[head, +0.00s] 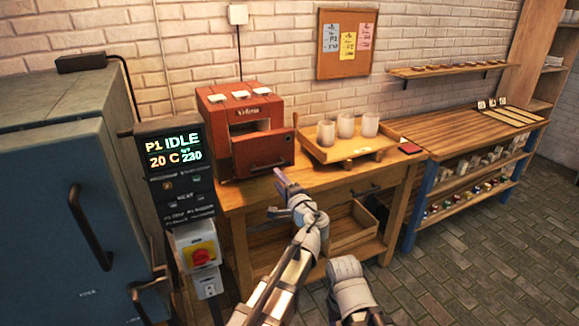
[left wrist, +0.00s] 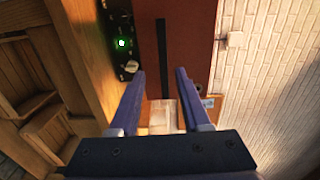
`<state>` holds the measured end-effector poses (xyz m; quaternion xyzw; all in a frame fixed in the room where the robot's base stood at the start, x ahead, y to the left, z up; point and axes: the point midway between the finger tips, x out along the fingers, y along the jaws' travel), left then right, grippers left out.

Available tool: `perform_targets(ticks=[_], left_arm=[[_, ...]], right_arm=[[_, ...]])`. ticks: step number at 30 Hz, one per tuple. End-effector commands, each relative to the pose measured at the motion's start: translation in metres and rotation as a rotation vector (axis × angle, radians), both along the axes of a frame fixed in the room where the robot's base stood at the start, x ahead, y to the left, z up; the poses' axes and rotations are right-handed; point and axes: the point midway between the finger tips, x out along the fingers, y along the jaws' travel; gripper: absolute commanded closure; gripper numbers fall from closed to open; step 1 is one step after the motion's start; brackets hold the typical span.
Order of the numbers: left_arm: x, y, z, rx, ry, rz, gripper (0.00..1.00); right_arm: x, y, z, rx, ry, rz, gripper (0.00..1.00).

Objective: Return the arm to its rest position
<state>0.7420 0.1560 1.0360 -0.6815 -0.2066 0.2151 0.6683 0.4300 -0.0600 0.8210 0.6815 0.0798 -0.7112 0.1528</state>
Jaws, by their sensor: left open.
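My left arm comes up from the bottom of the head view. Its gripper (head: 277,196) is in front of the wooden bench, below the red box-shaped oven (head: 244,112). In the left wrist view the two fingers of this gripper (left wrist: 158,88) stand wide apart, with nothing held between them. The side of a red-brown body (left wrist: 188,42) with a green light and a knob beside it shows beyond the fingers. My right gripper is not in view.
The wooden bench (head: 335,178) carries a tray (head: 318,148) with cloudy cups (head: 346,126). A control panel (head: 173,155) reading IDLE and a blue cabinet (head: 60,200) stand left. A shelf unit (head: 470,150) stands right. Brick floor (head: 480,260) is clear there.

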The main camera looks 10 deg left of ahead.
Motion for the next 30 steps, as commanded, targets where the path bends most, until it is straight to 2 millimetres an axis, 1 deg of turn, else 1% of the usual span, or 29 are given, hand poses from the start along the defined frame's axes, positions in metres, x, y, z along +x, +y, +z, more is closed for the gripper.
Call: perform_targets(ticks=[2,5,6,8,9,11,12,15,18,21,24,30], left_arm=[[-0.011,0.016,-0.012,-0.064,0.018,0.042,0.53],[-0.035,0.046,-0.043,-0.226,0.070,0.141,0.53],[-0.049,0.059,-0.059,-0.309,0.099,0.191,0.53],[-0.072,0.074,-0.086,-0.440,0.150,0.269,0.53],[-0.087,0.080,-0.104,-0.528,0.186,0.319,0.53],[-0.112,0.085,-0.129,-0.659,0.244,0.392,0.53],[-0.127,0.085,-0.144,-0.742,0.283,0.435,0.53],[-0.161,0.078,-0.173,-0.918,0.376,0.522,0.53],[-0.186,0.067,-0.191,-1.052,0.452,0.579,0.53],[-0.206,0.055,-0.202,-1.162,0.517,0.620,0.53],[-0.223,0.042,-0.210,-1.257,0.579,0.651,0.53],[-0.254,0.016,-0.216,-1.428,0.694,0.694,0.53]], right_arm=[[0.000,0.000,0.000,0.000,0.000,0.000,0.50],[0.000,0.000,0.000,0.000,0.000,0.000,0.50],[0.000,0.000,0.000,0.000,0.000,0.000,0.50],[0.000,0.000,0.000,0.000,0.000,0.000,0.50],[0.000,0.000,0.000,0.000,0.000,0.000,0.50],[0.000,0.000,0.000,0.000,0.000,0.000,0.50],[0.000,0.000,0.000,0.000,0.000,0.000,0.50],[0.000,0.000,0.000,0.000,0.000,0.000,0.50],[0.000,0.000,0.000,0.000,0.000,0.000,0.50],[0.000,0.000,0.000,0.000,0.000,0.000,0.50],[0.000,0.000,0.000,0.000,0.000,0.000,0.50],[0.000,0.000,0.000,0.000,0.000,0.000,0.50]])
